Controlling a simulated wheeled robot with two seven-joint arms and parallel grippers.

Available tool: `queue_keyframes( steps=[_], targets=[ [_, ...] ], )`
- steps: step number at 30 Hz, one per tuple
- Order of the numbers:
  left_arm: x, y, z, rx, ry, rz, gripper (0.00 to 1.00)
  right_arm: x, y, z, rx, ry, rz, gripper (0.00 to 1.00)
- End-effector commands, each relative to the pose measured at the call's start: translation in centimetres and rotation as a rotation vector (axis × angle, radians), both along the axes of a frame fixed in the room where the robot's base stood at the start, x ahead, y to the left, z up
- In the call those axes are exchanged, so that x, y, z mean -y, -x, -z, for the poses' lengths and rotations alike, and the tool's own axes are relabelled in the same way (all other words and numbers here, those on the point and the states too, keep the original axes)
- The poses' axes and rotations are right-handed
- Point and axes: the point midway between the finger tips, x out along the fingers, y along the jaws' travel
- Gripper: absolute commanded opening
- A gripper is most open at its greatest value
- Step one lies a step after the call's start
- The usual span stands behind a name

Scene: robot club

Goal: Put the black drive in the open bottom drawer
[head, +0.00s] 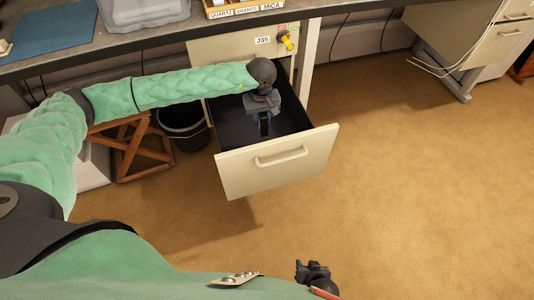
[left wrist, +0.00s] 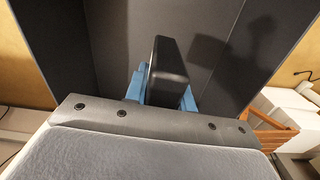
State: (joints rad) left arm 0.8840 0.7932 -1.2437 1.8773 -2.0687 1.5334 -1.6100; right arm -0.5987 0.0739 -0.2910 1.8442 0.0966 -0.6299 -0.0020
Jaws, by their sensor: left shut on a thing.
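The open bottom drawer (head: 274,162) is cream-fronted with a dark interior and is pulled out under the workbench. My left arm reaches over it, and my left gripper (head: 264,124) points down inside the drawer's outline. In the left wrist view the gripper's blue fingers (left wrist: 164,88) are shut on the black drive (left wrist: 169,65), with the drawer's dark walls around it. How far the drive is above the drawer floor is hard to tell. My right gripper (head: 313,271) is at the bottom of the head view, away from the drawer, too small to read its fingers.
A black bin (head: 183,127) and a brown wooden frame (head: 130,150) stand left of the drawer. The workbench top (head: 180,40) is above, carrying a clear tub (head: 143,12) and a labelled wooden tray (head: 245,9). The floor (head: 420,170) to the right is clear.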

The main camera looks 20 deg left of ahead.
Motion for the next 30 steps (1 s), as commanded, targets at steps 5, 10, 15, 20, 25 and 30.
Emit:
queue_keyframes(
  steps=[5, 10, 15, 20, 25, 30],
  targets=[
    [-0.1, -0.6, 2.0, 0.002, -0.001, -0.065, 0.0, -0.8, -0.4, 0.6, 0.053, -0.028, 0.006, 0.36],
    [0.0, -0.6, 3.2, 0.0, 0.0, -0.078, 0.0, -1.0, -0.5, 0.4, 0.065, -0.033, 0.009, 0.36],
    [0.0, -0.6, 5.9, -0.001, -0.001, -0.078, 0.0, -1.0, -0.5, 0.2, 0.064, -0.033, 0.009, 0.36],
    [-0.1, -0.6, 8.1, 0.0, -0.001, -0.077, 0.0, -1.0, -0.5, 0.1, 0.064, -0.033, 0.009, 0.36],
    [-0.1, -0.6, 9.4, -0.001, -0.001, -0.077, 0.0, -1.0, -0.6, 0.1, 0.063, -0.033, 0.008, 0.36],
    [0.0, -0.6, 11.6, 0.001, -0.001, -0.078, 0.0, -1.0, -0.6, -0.1, 0.064, -0.034, 0.008, 0.36]
  ],
)
